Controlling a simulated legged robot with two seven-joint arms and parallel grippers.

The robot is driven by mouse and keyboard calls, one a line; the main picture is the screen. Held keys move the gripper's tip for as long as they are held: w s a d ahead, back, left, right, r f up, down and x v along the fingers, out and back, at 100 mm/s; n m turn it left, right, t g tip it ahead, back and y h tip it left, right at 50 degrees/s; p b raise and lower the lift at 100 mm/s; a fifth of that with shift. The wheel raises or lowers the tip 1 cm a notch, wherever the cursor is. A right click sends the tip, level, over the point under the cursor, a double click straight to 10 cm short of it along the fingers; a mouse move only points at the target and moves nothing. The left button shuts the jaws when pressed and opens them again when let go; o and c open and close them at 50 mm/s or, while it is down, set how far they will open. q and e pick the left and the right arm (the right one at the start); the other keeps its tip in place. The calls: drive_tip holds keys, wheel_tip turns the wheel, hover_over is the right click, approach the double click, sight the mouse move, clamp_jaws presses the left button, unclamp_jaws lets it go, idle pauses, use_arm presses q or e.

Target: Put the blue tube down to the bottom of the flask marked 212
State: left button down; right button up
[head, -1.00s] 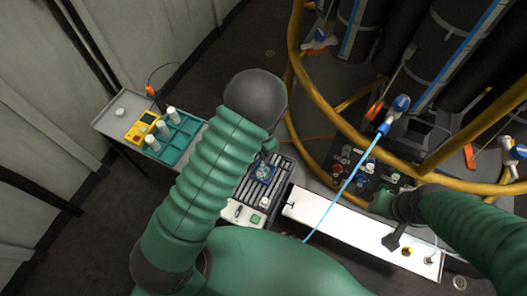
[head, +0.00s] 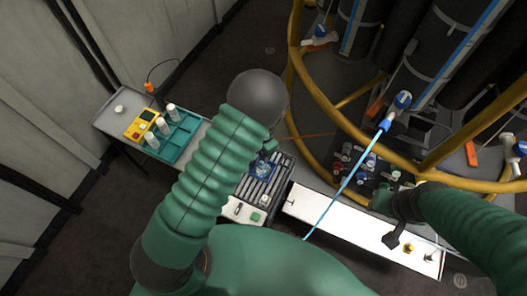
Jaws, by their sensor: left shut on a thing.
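The blue tube (head: 343,185) hangs from a blue-and-white valve on the tower. It runs down to the left across the white bench, and its lower end is hidden behind my green body. My left gripper (head: 266,155) is small and partly hidden below my dark elbow, over the slotted tray. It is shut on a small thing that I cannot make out. Bluish glassware (head: 262,171) shows just beneath it; I can read no number 212 on it.
A slotted tray (head: 282,180) lies under my left gripper. A teal rack (head: 183,140) with white bottles and a yellow device (head: 140,124) stand on the grey table at left. A white bench (head: 350,222) lies in front. Yellow rails (head: 340,118) ring the tower.

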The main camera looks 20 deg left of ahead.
use_arm(q)
drive_tip(key=c, duration=1.1)
unclamp_jaws()
drive_tip(key=shift+o, duration=0.2)
drive_tip(key=o, duration=0.5)
drive_tip(key=shift+r, duration=0.1)
wheel_tip(320, 180, up, 6)
drive_tip(key=p, duration=0.6)
